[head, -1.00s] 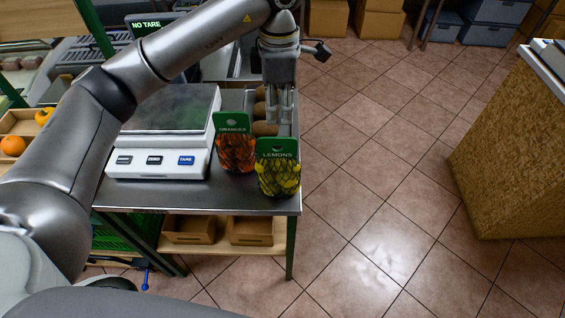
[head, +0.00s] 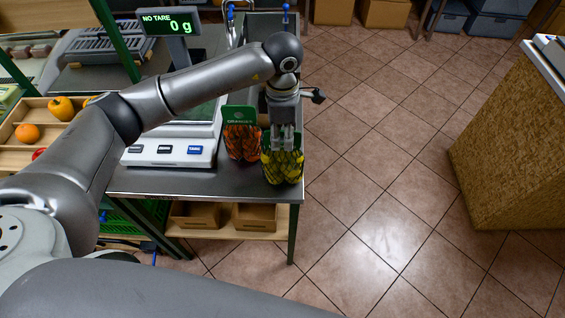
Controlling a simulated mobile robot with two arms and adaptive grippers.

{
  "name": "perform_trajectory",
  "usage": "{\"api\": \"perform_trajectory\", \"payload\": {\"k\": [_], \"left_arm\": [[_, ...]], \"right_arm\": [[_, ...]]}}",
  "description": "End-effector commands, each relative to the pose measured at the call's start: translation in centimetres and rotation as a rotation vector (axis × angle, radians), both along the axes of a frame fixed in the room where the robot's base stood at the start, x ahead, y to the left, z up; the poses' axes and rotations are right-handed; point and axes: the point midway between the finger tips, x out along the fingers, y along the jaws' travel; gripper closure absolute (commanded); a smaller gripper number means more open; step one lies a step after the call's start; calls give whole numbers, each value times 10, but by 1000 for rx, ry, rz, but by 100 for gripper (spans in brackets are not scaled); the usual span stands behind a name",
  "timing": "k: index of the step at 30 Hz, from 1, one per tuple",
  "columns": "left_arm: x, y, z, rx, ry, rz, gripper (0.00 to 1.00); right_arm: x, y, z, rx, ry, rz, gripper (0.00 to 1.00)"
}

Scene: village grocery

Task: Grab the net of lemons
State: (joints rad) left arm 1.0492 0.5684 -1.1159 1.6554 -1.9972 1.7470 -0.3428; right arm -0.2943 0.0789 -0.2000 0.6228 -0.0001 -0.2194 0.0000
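The net of lemons (head: 282,169) stands at the front right corner of the steel table. It is a net of yellow fruit with a green header card, now mostly hidden by my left gripper. My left gripper (head: 283,147) points straight down, its fingertips at the top of the lemon net, over the header card. Whether the fingers are closed on the card cannot be made out. The net of oranges (head: 241,142), with its green card, stands close by, left and a little behind. My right gripper is not in view.
A scale (head: 168,152) stands left of the nets, partly behind my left arm; its display (head: 168,22) reads 0 g. A wooden crate (head: 14,158) with fruit is at the far left. Tiled floor (head: 390,190) lies open to the right, before a chipboard counter (head: 510,150).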

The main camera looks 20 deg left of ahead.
Motion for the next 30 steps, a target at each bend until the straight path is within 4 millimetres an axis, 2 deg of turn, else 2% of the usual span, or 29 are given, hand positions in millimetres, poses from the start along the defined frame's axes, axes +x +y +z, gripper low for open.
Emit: {"api": "perform_trajectory", "payload": {"k": [2,9,30], "left_arm": [[0,0,0,0,0,0,71],[0,0,0,-1,0,0,100],[1,-1,2,-2,-3,0,100]], "right_arm": [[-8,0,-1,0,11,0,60],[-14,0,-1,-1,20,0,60],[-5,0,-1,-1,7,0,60]]}}
